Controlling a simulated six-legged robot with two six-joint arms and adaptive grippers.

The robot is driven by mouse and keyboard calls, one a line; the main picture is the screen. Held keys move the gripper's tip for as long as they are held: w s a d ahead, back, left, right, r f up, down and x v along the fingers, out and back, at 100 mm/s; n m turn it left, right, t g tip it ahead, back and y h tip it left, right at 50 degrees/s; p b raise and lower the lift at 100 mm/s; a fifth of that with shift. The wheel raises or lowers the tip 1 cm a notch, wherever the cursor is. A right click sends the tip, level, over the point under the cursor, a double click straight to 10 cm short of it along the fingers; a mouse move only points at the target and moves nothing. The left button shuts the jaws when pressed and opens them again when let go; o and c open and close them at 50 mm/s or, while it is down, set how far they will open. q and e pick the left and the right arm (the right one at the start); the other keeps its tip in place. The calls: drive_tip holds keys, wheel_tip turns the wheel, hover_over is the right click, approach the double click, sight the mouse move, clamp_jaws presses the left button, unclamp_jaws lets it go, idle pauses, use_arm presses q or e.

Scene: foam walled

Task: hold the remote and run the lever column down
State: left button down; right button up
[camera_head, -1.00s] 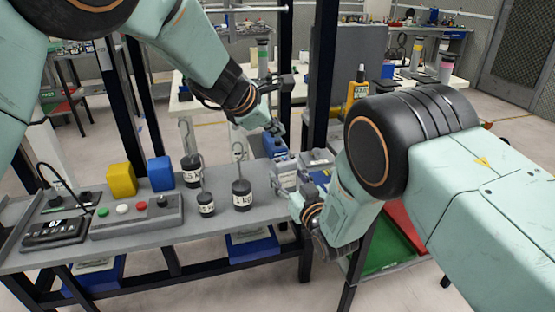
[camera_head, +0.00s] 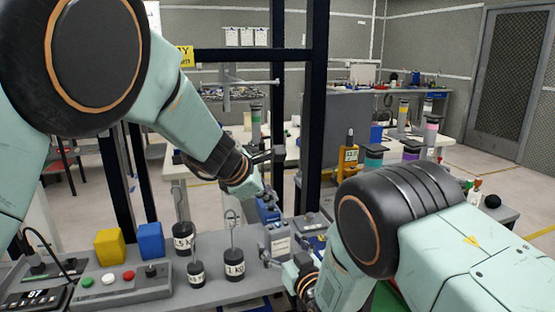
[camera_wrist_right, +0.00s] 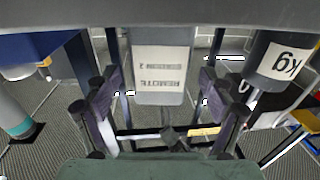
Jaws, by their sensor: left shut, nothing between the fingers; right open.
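The remote (camera_head: 278,243) is a grey box with a white label, standing on the bench's right part. In the right wrist view the remote (camera_wrist_right: 160,92) shows its label upside down, between the two fingers. My right gripper (camera_head: 271,261) is open at the remote's near side; its fingers (camera_wrist_right: 160,80) stand apart on either side, with gaps visible. My left gripper (camera_head: 267,195) is shut and empty, just above a blue block (camera_head: 267,212) behind the remote. I cannot tell whether it touches the block. I cannot clearly identify the lever column.
Several hooked weights (camera_head: 234,264) stand left of the remote. A yellow cube (camera_head: 109,246) and a blue cube (camera_head: 151,240) are farther left. A button box (camera_head: 125,285) and a display unit (camera_head: 35,296) sit at the front left. Dark posts (camera_head: 310,120) rise behind the bench.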

drive_tip(key=v, duration=1.2)
